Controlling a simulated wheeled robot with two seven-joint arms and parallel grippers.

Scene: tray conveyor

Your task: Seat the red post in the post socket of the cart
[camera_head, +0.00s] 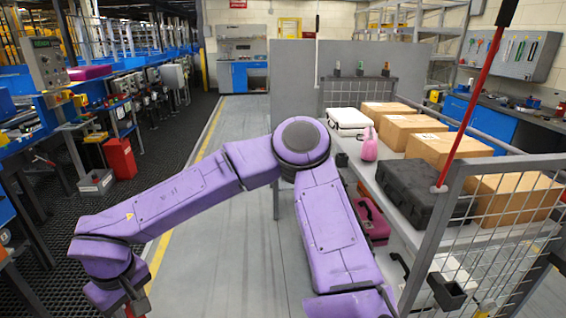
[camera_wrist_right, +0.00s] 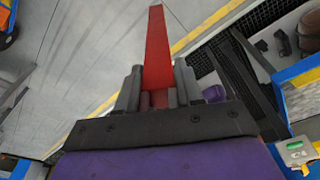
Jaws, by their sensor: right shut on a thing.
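My right gripper (camera_wrist_right: 158,88) is shut on a red post (camera_wrist_right: 158,48) in the right wrist view. The post stretches away from the fingers, over the grey floor. In the head view my right arm bends down to the lower left, and its gripper is mostly cut off by the bottom edge. The cart with a grey frame and wire mesh (camera_head: 492,262) stands at the right, far from that gripper. A dark square cup (camera_head: 447,290) is on its near side; I cannot tell for sure that it is the post socket. My left gripper is not in view.
A red rod with a black top (camera_head: 468,110) rises at a slant by the cart's frame. Cardboard boxes (camera_head: 412,130), a black case (camera_head: 425,190) and a pink object (camera_head: 369,146) fill the bed. Blue-edged conveyors (camera_head: 150,62) line the left. Grey floor (camera_head: 225,235) lies open between.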

